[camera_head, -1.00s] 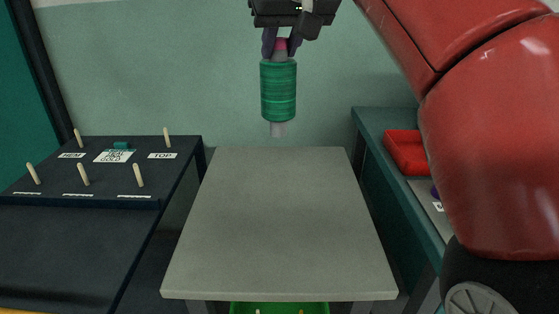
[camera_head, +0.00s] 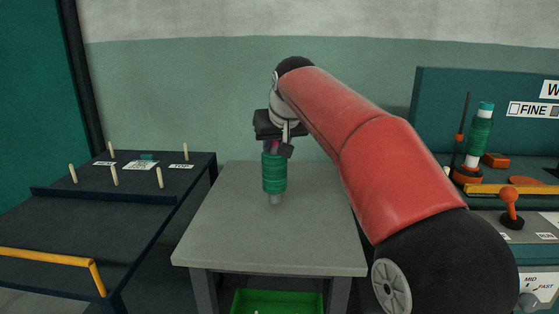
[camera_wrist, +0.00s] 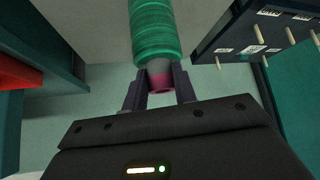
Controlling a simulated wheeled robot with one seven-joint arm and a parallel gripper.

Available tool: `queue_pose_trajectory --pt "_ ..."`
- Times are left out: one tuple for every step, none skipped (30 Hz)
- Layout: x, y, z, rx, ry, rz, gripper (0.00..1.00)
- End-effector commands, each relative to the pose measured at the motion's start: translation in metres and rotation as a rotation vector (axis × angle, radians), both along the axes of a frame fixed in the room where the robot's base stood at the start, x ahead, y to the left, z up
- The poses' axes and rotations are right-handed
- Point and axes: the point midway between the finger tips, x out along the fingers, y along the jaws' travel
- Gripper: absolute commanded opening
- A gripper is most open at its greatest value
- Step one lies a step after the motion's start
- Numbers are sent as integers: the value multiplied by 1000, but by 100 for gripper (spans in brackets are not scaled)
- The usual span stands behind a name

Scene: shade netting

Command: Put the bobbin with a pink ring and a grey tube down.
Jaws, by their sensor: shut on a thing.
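The bobbin (camera_head: 274,173) is wound with green thread. Its grey tube end points down over the grey table (camera_head: 235,235), and its pink ring is at the top by my fingers. I cannot tell whether the tube's lower end touches the table top. My gripper (camera_head: 272,148) is above it, shut on the bobbin's upper end. In the wrist view the fingers (camera_wrist: 160,85) clasp the tube at the pink ring, and the green thread of the bobbin (camera_wrist: 154,30) extends away from them. The bobbin looks upright.
A dark bench (camera_head: 70,225) with several pale pegs and labels stands at the left. At the right is a teal machine (camera_head: 430,110) with another green bobbin (camera_head: 480,135) standing on it. A green bin (camera_head: 250,301) is under the table. The table top around the bobbin is clear.

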Motion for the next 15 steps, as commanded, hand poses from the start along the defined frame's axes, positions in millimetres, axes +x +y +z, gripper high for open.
queue_pose_trajectory --pt "1 1 -15 1 -4 1 0" --pt "1 2 -18 1 -4 1 0" --pt "2 2 -20 1 -4 1 0" --pt "2 2 -21 2 -5 1 0" --pt "2 2 -20 2 -5 1 0" --pt "2 2 -19 1 -5 1 0" --pt "2 2 -18 1 -5 1 0" --pt "2 2 -18 1 -5 1 0" --pt "2 2 -17 1 -5 1 0" --pt "2 2 -17 1 -5 1 0" --pt "2 2 -17 1 -5 1 0" --pt "2 2 -18 1 -5 1 0" --pt "2 2 -19 1 -4 1 0" --pt "2 2 -20 1 -4 1 0" --pt "2 2 -22 1 -4 0 0"
